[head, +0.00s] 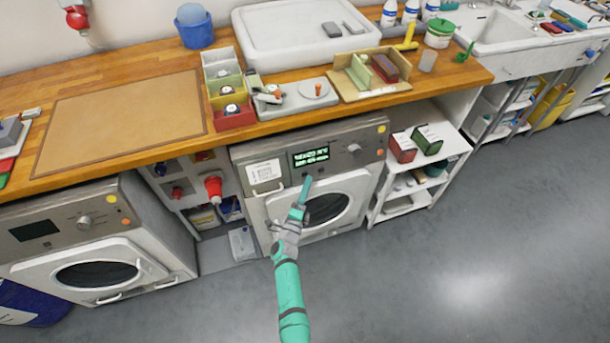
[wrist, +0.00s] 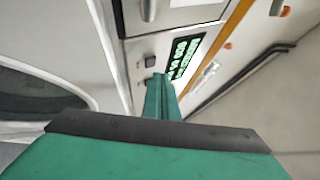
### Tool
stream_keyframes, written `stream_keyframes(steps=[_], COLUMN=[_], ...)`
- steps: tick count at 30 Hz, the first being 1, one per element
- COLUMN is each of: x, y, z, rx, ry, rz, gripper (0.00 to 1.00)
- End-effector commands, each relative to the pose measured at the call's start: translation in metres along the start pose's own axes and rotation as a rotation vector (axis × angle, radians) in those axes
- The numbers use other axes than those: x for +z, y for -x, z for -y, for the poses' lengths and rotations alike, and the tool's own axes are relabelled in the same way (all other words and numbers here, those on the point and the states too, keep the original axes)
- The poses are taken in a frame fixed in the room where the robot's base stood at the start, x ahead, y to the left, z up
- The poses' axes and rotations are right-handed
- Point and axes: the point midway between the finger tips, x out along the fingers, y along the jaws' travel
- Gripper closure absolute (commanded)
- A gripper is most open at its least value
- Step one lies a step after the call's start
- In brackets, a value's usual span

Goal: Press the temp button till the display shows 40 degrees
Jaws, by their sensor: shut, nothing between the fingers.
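The middle washing machine (head: 245,155) has a lit display (head: 311,157) with green characters, too small to read in the head view. The display also shows in the wrist view (wrist: 185,58), steeply slanted and unreadable. A small dark button (wrist: 150,60) sits on the panel beside the display. I cannot read any label on it, so I cannot tell whether it is the temp button. My gripper (head: 307,181) is shut and empty, with its tips just below the display. In the wrist view, the fingertips (wrist: 160,78) are close to the dark button; contact cannot be told.
A round knob (head: 354,148) and an orange button (head: 382,129) are right of the display. The door (head: 355,190) lies below my gripper. A second machine (head: 75,225) with a dark display stands left. Open floor (head: 450,250) lies right.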

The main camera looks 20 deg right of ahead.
Motion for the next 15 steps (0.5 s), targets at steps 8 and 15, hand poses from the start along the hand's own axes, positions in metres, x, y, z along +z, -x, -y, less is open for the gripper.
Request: stream_keyframes(steps=[8,15], x=[0.0036,0.0061], y=[0.0013,-0.0016], z=[-0.0002,-0.002], rx=[0.001,0.001], ry=[-0.001,-0.001], rz=[0.005,0.005], gripper=[1.0,1.0])
